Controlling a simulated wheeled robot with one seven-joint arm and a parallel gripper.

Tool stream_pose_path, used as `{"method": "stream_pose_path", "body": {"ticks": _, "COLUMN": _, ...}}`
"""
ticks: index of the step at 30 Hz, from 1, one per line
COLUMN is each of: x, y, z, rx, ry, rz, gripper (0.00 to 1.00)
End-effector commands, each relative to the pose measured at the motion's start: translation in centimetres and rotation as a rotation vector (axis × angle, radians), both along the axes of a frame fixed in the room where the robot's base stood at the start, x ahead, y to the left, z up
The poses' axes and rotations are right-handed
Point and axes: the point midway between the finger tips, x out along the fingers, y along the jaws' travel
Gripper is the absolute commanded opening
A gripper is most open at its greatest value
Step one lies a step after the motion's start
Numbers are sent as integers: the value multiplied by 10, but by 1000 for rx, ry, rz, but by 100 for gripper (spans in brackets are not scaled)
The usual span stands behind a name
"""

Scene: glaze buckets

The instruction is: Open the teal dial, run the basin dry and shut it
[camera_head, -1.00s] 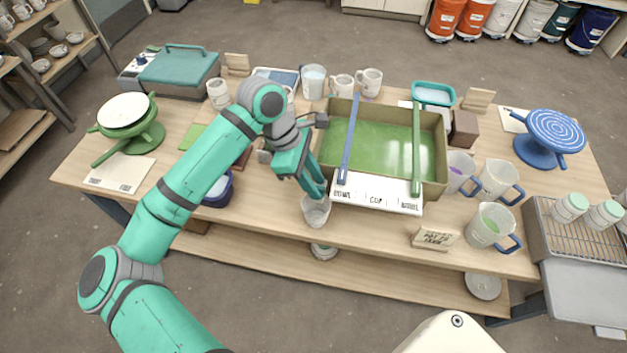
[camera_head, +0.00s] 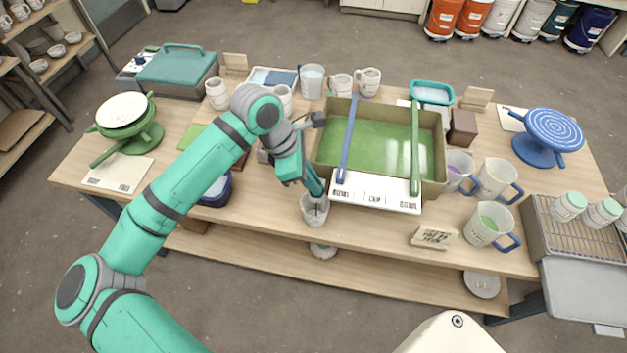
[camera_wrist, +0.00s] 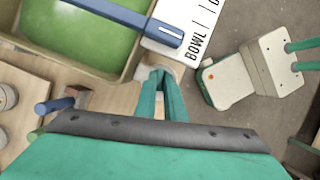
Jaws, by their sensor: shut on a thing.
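The basin (camera_head: 438,182) is an olive tray with green liquid in it. A blue bar (camera_head: 348,135) and a green bar (camera_head: 416,150) lie across it. A white label plate (camera_head: 376,196) is at its front. My gripper (camera_head: 317,192) is down at a small white cup (camera_head: 314,212) by the basin's front left corner. In the wrist view its teal fingers (camera_wrist: 161,78) are close together, with a pale part of the cup (camera_wrist: 146,77) at their tips; the exact grip is partly hidden. I cannot make out a teal dial.
Mugs (camera_head: 496,180) stand right of the basin, and a small sign (camera_head: 434,237) in front. A blue banding wheel (camera_head: 548,136) and wire rack (camera_head: 565,215) are farther right. A green wheel (camera_head: 148,138) and teal-lidded box (camera_head: 177,68) are left. Bare table lies before the label plate.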

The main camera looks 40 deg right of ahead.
Motion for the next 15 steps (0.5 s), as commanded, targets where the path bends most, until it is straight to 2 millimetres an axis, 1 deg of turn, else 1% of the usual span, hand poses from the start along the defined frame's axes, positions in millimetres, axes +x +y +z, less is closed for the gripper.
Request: {"method": "stream_pose_path", "body": {"ticks": 15, "x": -6, "y": 3, "z": 1, "rx": -2, "ry": -2, "rz": 485, "gripper": 0}}
